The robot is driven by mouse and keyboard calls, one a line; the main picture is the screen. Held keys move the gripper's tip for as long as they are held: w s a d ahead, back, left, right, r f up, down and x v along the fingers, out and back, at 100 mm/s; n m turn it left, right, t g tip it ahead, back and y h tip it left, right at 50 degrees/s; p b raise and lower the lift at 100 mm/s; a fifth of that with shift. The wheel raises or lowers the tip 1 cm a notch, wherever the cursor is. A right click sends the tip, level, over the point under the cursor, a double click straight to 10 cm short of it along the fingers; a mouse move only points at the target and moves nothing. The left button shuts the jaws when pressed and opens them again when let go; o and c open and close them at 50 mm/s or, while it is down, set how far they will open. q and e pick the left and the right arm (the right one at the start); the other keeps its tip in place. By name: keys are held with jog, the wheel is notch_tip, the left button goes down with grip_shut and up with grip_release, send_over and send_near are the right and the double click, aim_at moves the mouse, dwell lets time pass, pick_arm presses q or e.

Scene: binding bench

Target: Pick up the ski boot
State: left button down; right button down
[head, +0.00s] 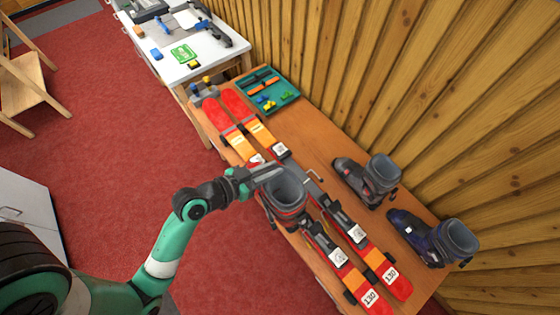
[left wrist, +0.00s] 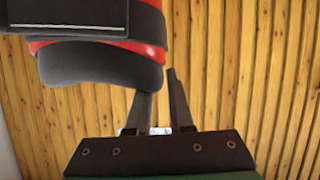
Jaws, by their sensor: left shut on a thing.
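A dark grey boot with red trim (head: 286,190) is upright over the skis (head: 240,138) near the middle of the bench, its open cuff facing up. My left gripper (head: 266,176) reaches in from the left and is shut on the rim of the cuff. In the left wrist view, the boot's dark and red shell (left wrist: 100,65) fills the upper left, beside the fingers of my left gripper (left wrist: 162,105). Whether the boot's sole touches the ski is hidden. My right gripper is not in view.
Two more boots, one grey and red (head: 370,180) and one blue (head: 436,238), stand on the wooden bench (head: 318,158) near the plank wall. A green tray (head: 268,92) with small parts lies at the far end. A white table (head: 196,66) with tools stands beyond.

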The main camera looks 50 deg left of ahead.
pick_arm(q)
jog(key=s+d+r, duration=0.2)
jog(key=s+r, duration=0.1)
jog(key=s, duration=0.3)
jog(key=shift+p, duration=0.45)
